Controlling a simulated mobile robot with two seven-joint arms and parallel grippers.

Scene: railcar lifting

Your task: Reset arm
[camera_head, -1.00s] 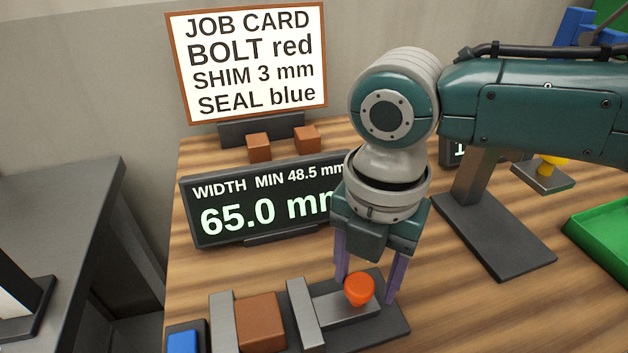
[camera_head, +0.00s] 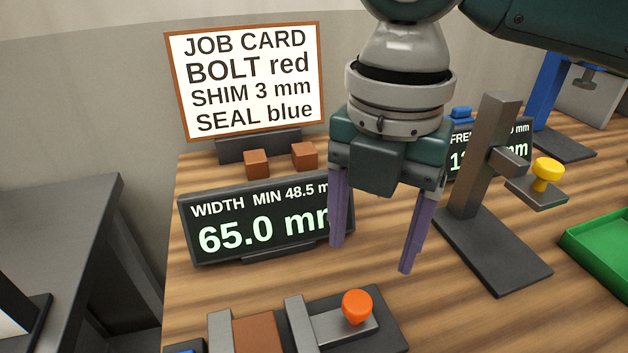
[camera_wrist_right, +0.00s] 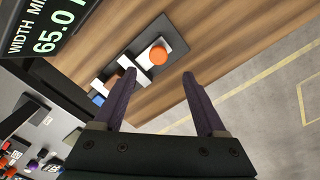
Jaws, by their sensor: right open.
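My right gripper (camera_head: 375,255) hangs above the wooden table with its two purple fingers apart and nothing between them. It is raised behind and above the orange knob (camera_head: 357,307) of a width gauge (camera_head: 385,325), clear of it. In the right wrist view the open fingers (camera_wrist_right: 158,98) show with the orange knob (camera_wrist_right: 158,55) beyond them. A brown block (camera_head: 257,335) sits between the grey jaws of the gauge. My left gripper is not in view.
The width display (camera_head: 265,220) reads 65.0 mm and stands behind the gauge, near my fingers. A job card (camera_head: 250,80) stands at the back with two brown blocks (camera_head: 305,155) before it. A post stand (camera_head: 490,260) with a yellow knob (camera_head: 548,170) and a green tray (camera_head: 605,245) are right.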

